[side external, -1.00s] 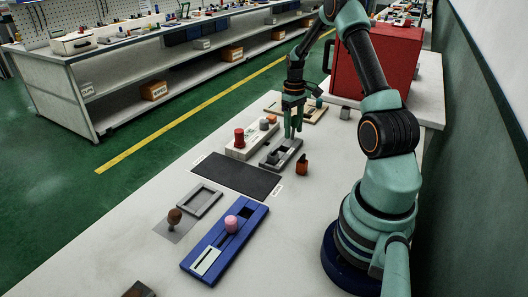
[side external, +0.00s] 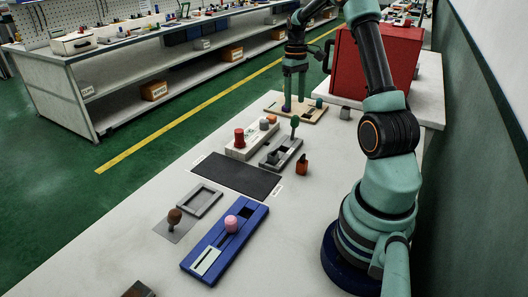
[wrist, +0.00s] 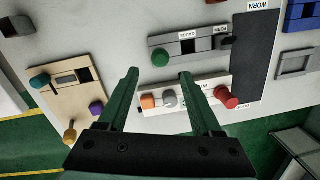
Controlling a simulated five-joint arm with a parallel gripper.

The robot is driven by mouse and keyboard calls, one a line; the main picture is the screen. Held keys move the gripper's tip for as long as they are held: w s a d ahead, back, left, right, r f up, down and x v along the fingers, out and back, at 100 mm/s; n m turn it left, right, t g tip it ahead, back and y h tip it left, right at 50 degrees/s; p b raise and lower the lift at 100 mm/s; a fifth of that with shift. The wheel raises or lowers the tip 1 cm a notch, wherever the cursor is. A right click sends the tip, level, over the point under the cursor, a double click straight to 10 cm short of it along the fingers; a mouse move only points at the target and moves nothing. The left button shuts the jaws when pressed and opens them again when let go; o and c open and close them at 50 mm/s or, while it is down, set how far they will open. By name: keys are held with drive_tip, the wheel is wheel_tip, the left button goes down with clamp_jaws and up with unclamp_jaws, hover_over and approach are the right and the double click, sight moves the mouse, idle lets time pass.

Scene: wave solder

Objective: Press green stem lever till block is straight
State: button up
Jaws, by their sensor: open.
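The green-knobbed lever (side external: 295,122) stands up at the far end of a grey slotted fixture (side external: 290,153). In the wrist view the green knob (wrist: 160,58) is at the fixture's left end. A small dark block (wrist: 229,42) sits at its right end, by the FORM label; I cannot tell whether it is exactly straight. My gripper (side external: 295,98) is open and empty, beyond the lever and in front of the wooden board. In the wrist view the fingers (wrist: 158,73) point toward the fixtures, with the green knob showing between their tips.
A white fixture with red, grey and orange knobs (side external: 250,140) stands beside the grey one. A wooden board (side external: 310,115) with coloured knobs lies behind. A small orange-and-dark item (side external: 302,165), black mat (side external: 235,178) and blue fixture (side external: 243,215) are nearer. A red box (side external: 375,62) stands back right.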

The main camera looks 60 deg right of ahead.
sight(294, 126)
drive_tip(key=shift+r, duration=0.7)
drive_tip(key=shift+r, duration=0.1)
drive_tip(key=c, duration=0.8)
drive_tip(key=shift+s+a+r+n, duration=0.2)
drive_tip(key=shift+n, duration=0.1)
clamp_jaws()
drive_tip(key=s+a+n+t+h, duration=0.4)
drive_tip(key=s+a+n, duration=0.5)
drive_tip(key=n, duration=0.1)
drive_tip(key=shift+w+d+f, duration=0.95)
drive_tip(key=shift+d+f, duration=0.05)
drive_tip(key=shift+f, duration=0.35)
drive_tip(key=shift+w+d+f, duration=0.95)
drive_tip(key=shift+f, duration=0.45)
drive_tip(key=shift+w+d+f, duration=0.95)
drive_tip(key=shift+d+f, duration=0.05)
drive_tip(key=shift+f, duration=0.35)
